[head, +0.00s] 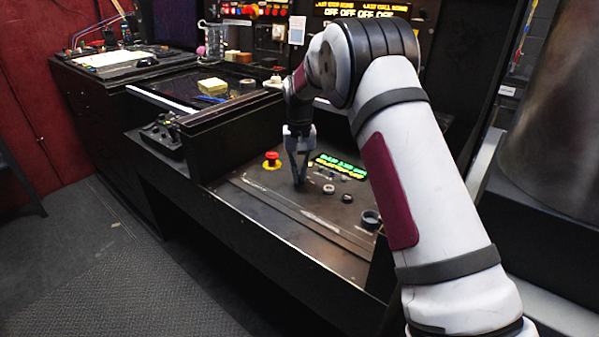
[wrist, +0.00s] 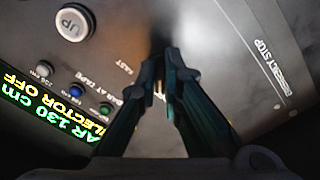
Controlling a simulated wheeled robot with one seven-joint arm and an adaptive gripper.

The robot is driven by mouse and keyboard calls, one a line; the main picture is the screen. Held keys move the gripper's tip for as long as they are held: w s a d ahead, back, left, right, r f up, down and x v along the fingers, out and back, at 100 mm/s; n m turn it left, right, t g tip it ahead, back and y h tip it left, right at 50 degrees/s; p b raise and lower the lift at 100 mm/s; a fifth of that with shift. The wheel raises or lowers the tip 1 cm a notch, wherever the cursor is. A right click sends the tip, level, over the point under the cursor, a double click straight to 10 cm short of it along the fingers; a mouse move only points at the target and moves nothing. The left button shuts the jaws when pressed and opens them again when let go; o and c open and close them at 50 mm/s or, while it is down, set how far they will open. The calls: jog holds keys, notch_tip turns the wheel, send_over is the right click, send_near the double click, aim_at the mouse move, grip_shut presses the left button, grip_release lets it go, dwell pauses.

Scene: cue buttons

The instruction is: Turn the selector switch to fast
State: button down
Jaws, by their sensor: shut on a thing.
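My gripper (head: 299,184) reaches down to the sloped control panel (head: 250,205) in the head view. In the wrist view its two dark fingers (wrist: 166,62) are close together and shut on the selector switch, with only a small light sliver showing between them. The fingers hide nearly all of the switch, so I cannot tell which way it points. The printed word FAST (wrist: 125,68) is just left of the fingertips in the wrist view. Another label (wrist: 117,90) below it is partly covered by a finger.
A red emergency stop button (head: 271,160) is left of my gripper. A lit display (head: 338,166) lies behind and right. In the wrist view, a round UP button (wrist: 72,22) and small grey (wrist: 43,68), blue (wrist: 76,90) and green (wrist: 105,109) buttons are to the left.

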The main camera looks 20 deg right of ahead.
jog(key=m+p, duration=0.2)
jog(key=m, duration=0.3)
jog(key=shift+a, duration=0.1)
jog(key=m+p, duration=0.1)
jog(key=m, duration=0.4)
jog(key=shift+w+m+p, duration=0.15)
jog(key=shift+m+p, duration=0.15)
jog(key=m, duration=0.3)
jog(key=shift+a, duration=0.1)
jog(key=shift+w+m+p, duration=0.15)
jog(key=shift+m+p, duration=0.15)
jog(key=shift+m, duration=1.6)
jog(key=c, duration=1.7)
grip_release()
